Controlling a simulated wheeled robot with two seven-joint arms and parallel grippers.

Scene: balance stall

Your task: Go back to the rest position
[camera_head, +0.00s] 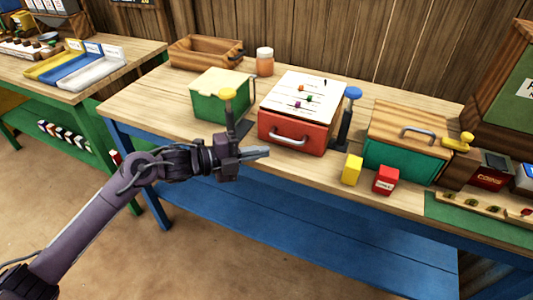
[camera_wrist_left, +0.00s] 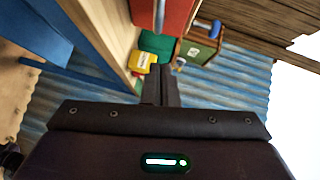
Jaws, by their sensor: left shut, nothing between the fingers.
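My left gripper (camera_head: 258,153) is shut and empty. In the head view it hangs in front of the table's near edge, left of the red drawer box (camera_head: 290,135), with a gap between them. Its shut fingers (camera_wrist_left: 160,90) also show in the left wrist view, pointing along the table front. My right gripper is not in view.
On the wooden table (camera_head: 150,105) stand a green box (camera_head: 220,105), a green box with a wooden lid (camera_head: 400,155), a yellow block (camera_head: 352,169) and a red block (camera_head: 386,180). A blue shelf (camera_head: 300,225) lies below. Floor at the lower left is clear.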

